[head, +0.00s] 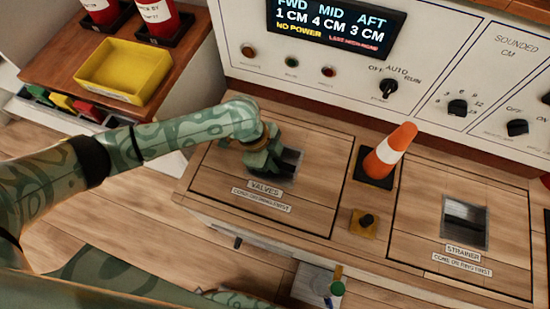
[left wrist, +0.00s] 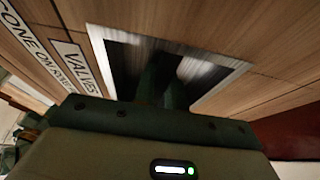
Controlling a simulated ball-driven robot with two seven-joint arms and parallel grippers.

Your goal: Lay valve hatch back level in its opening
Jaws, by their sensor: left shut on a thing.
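The valve hatch (head: 225,170) is a wooden panel at the left of the bench top, with a VALVES label and a CONE ON RING FIRST label near its front edge. In the head view it looks about level inside its dark outline; a slight tilt or lift cannot be told. My left gripper (head: 284,167) points down into the hatch's metal-framed recess. In the left wrist view the fingers (left wrist: 160,85) reach into the dark recess and are shut on the hatch's grip, which they hide. My right gripper is out of view.
An orange and white cone (head: 390,151) stands on its black base right of the hatch. A small yellow plate with a black knob (head: 366,221) sits in front of it. The strainer hatch (head: 465,255) lies further right. The control panel (head: 420,75) rises behind. A yellow tray (head: 122,71) is at left.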

